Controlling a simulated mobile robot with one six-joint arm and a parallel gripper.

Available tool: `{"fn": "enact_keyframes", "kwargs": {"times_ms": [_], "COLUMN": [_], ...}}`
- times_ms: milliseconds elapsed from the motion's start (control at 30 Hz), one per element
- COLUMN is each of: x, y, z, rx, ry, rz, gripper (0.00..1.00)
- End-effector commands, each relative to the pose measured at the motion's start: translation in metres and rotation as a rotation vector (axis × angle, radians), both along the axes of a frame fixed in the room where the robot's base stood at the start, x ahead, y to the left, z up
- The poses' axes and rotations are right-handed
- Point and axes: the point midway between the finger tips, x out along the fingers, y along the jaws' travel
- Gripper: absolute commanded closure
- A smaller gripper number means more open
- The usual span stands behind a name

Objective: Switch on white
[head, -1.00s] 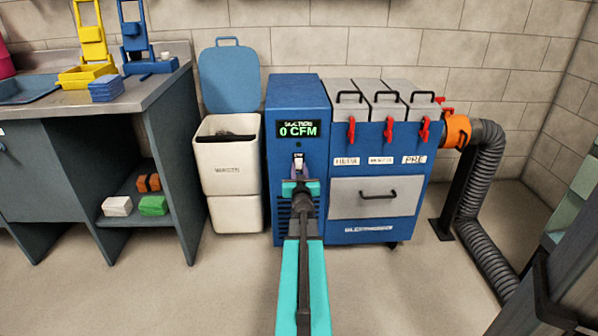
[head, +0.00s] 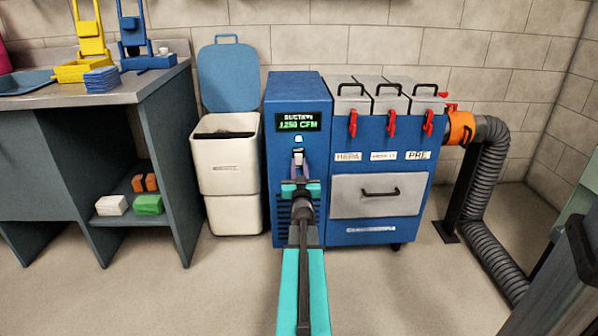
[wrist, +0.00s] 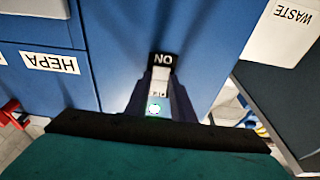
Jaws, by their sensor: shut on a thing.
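The blue machine (head: 283,190) stands against the wall. Its display (head: 299,122) shows green text that seems to read 1250 CFM, and a white lamp (head: 298,139) glows below it. My gripper (head: 299,168) is at the machine's front, below the lamp. In the wrist view my gripper (wrist: 160,88) is shut on the pale switch (wrist: 159,78), beside a black label that reads ON upside down. A small green-lit spot shows between the fingers. The fingers hide part of the switch.
Filter boxes with red latches (head: 391,125) and a drawer (head: 378,200) are right of the switch panel. An orange-collared grey hose (head: 490,170) runs to the floor. A white waste bin (head: 228,175) stands left. The floor in front is mostly clear.

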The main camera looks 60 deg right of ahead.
Motion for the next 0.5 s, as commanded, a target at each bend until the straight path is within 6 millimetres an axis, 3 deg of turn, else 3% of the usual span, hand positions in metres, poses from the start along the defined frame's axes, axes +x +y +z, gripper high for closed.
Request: {"fn": "enact_keyframes", "kwargs": {"times_ms": [500], "x": [-0.0004], "y": [-0.0016], "z": [0.0000], "rx": [-0.043], "ry": [-0.029], "rz": [-0.002], "gripper": [1.00]}}
